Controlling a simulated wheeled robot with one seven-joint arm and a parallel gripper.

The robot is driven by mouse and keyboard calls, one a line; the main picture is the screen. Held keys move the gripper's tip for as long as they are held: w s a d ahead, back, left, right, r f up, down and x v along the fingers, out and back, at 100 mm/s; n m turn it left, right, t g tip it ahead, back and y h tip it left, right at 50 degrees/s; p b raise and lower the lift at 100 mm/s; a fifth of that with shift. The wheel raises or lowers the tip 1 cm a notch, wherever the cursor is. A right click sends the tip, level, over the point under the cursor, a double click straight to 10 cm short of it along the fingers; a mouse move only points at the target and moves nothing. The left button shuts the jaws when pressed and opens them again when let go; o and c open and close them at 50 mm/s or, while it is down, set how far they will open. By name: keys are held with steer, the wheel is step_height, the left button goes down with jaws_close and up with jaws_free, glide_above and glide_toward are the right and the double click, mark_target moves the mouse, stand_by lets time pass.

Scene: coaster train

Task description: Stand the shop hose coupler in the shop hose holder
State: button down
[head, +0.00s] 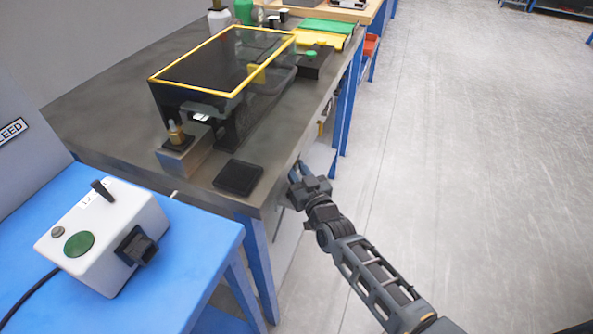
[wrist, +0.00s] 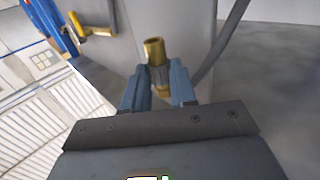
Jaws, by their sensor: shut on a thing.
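My gripper (head: 297,170) is beside the front edge of the dark workbench, at about the height of its top. In the wrist view my gripper (wrist: 160,88) is shut on a brass coupler (wrist: 154,50), which I take for the shop hose coupler. Its round open end points up and away between the blue fingers; its lower part is hidden between them. In the head view I cannot make the coupler out. A yellow bracket (wrist: 96,31) shows ahead at the upper left of the wrist view, apart from the coupler. I cannot tell whether it is the shop hose holder.
The grey workbench (head: 98,112) bears a yellow-rimmed dark case (head: 190,89), a metal block (head: 184,158) with a brass-tipped piece, and a black pad (head: 238,178) near the edge. A blue table (head: 180,270) with a white control box (head: 100,235) is nearer. Floor at right is clear.

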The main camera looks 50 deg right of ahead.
steer(key=shift+f+b, duration=2.1)
steer(key=shift+f, duration=0.4)
steer(key=shift+f+b, duration=1.3)
steer(key=shift+f, duration=0.3)
stand_by(0.3)
steer(key=c, duration=0.8)
jaws_free()
steer(key=shift+s, duration=0.1)
steer(key=shift+p+v, duration=0.5)
steer(key=shift+v, duration=3.3)
